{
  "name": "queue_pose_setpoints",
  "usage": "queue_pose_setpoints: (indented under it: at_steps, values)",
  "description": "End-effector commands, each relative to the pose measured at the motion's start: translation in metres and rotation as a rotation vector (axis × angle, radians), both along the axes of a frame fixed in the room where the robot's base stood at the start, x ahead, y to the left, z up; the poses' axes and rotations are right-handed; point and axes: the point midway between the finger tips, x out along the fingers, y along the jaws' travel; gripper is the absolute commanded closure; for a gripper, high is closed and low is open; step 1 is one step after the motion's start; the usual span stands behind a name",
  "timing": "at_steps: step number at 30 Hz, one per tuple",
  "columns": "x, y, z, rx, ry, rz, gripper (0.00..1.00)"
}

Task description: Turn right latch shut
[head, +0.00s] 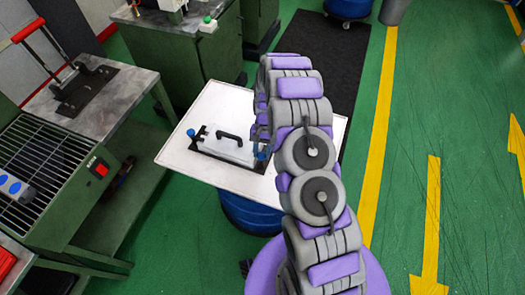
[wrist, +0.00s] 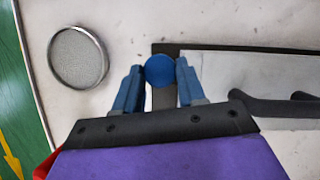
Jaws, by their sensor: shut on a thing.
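The mould (head: 226,148) is a pale block with a dark handle (head: 229,138) on top, lying on a white tabletop. A blue latch knob (head: 191,132) stands at its left end. The right latch has a round blue knob (wrist: 160,71) at the end of the mould's dark base, seen from above in the wrist view. My gripper (wrist: 158,84) has its blue fingers on either side of this knob, shut on it. In the head view my gripper (head: 262,152) is mostly hidden behind my arm at the mould's right end.
The white tabletop (head: 185,168) rests on a blue drum (head: 250,212). A round metal-rimmed disc (wrist: 78,57) lies on it, left of the knob. A green bench (head: 110,100) with a red-handled press (head: 62,65) stands at left. Green floor lies open at right.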

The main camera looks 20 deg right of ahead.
Motion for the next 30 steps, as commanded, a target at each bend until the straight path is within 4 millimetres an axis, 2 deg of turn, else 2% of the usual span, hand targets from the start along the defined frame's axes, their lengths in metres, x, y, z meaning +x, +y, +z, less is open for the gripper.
queue_pose_setpoints:
  at_steps: [15, 21, 30]
  values:
    - [0.0021, 0.0040, 0.0011, 0.000, -0.004, 0.438, 0.91]
    - [0.0021, 0.0049, 0.0007, 0.000, -0.004, 0.542, 0.91]
    - [0.0022, 0.0054, 0.0005, 0.001, -0.004, 0.610, 0.91]
